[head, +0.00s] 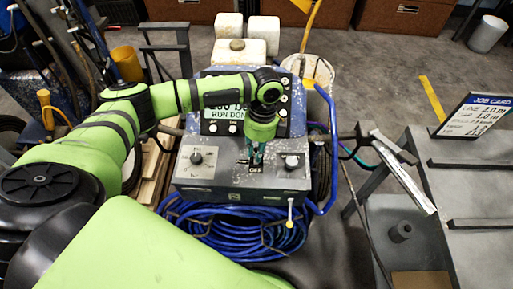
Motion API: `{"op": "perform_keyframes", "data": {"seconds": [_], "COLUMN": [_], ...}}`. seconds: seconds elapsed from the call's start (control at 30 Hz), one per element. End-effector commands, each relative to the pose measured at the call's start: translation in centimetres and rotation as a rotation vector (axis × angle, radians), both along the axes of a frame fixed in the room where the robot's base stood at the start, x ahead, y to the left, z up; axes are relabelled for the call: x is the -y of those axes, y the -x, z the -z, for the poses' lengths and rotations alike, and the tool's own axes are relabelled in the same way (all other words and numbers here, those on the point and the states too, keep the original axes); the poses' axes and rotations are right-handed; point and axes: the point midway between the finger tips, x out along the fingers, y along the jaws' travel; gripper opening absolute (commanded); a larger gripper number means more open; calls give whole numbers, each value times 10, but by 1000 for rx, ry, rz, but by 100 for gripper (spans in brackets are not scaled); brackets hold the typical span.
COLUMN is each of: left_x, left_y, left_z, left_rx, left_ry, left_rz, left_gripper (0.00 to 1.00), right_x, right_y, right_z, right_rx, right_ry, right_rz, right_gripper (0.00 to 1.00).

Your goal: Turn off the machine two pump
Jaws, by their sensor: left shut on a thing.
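The line striper machine (240,185) stands in front of me, with a grey control panel and a display reading "RUN DON…". My left arm reaches in from the left, over the panel. My left gripper (256,158) points down at the middle of the panel and is shut on a small control, probably the pump switch, just above a label reading "OFF" (256,170). The gripper hides most of that control, so its position cannot be told. My right gripper is out of view.
A coiled blue hose (235,226) hangs in front of the panel, and a blue handle bar (333,150) runs along the right. A grey table (470,190) with a job card (474,117) stands at the right. White containers (238,52) sit behind the display.

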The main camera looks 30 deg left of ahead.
Motion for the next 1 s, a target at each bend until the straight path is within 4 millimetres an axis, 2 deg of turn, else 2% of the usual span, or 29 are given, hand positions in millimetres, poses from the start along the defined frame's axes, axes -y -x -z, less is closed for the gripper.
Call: {"op": "perform_keyframes", "data": {"seconds": [0.03,0.17,0.37,0.7,1.0], "left_x": [-6,-5,-3,2,6], "left_y": [-3,-1,4,16,23], "left_z": [-3,-6,-12,-12,-7], "left_rx": [15,47,149,416,633], "left_ry": [-15,-30,-81,-211,-317], "left_rz": [-5,-7,-6,-8,-12], "left_gripper": [0,0,0,0,0], "right_x": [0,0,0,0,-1], "right_y": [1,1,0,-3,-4], "right_z": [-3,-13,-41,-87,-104], "right_rx": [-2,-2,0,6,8], "right_ry": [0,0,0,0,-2], "right_rz": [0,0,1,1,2], "right_gripper": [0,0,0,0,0]}}
